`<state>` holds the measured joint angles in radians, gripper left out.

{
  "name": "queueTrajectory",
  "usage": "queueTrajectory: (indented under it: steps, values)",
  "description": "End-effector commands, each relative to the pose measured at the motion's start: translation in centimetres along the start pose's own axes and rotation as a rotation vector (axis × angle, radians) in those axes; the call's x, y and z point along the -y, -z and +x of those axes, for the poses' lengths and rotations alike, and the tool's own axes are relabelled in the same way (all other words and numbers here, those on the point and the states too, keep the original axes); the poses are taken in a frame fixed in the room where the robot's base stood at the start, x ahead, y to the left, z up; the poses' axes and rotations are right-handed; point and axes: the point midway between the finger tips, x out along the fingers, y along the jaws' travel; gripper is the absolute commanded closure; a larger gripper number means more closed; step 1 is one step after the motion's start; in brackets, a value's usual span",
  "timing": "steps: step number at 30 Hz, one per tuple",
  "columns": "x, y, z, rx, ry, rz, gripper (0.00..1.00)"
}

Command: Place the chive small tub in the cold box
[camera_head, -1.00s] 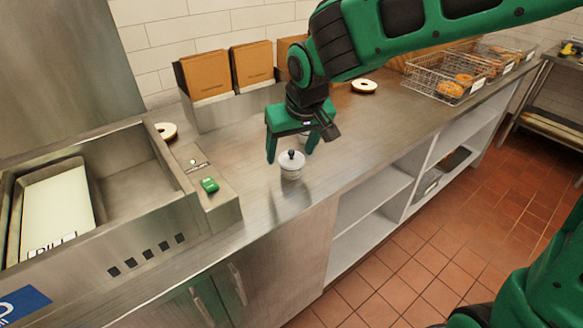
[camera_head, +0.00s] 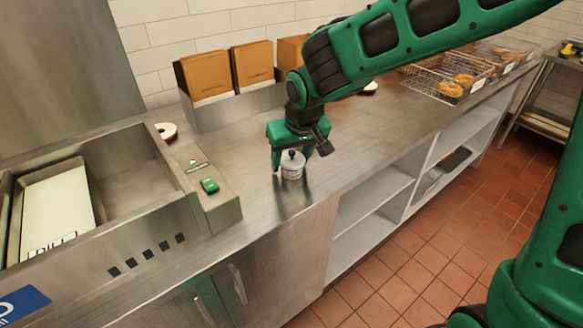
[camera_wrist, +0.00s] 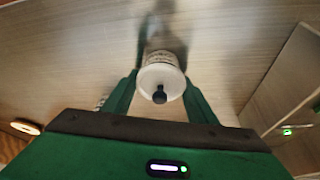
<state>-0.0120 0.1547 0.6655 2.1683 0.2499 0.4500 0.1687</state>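A small pale tub (camera_head: 292,172) with a lid and black knob stands upright on the steel counter. I cannot read which flavour it is. My gripper (camera_head: 290,166) points down over it with one finger at each side. In the wrist view the tub (camera_wrist: 160,75) sits between the green finger tips, with no clear gap on either side, and my gripper (camera_wrist: 162,88) looks shut on it. A steel-walled open well (camera_head: 130,165) is at the left, with a blue sign on its front. It may be the cold box; I cannot read a name.
A pale tray (camera_head: 57,212) lies in the well. A small green item (camera_head: 209,185) sits on the well's right ledge. Wire baskets (camera_head: 440,78) of bagels are at the far right.

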Motion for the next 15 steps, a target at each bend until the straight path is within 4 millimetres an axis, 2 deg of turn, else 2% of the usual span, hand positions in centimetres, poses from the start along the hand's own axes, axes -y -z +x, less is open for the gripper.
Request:
queueTrajectory:
  steps: [2, 10, 15]
  values:
    - [0.0, 0.0, 0.0, -0.001, 0.0, 0.0, 0.76]
    - [0.0, 0.1, -0.2, -0.001, 0.0, 0.0, 0.76]
    - [0.0, 0.6, -1.3, -0.004, -0.001, 0.0, 0.76]
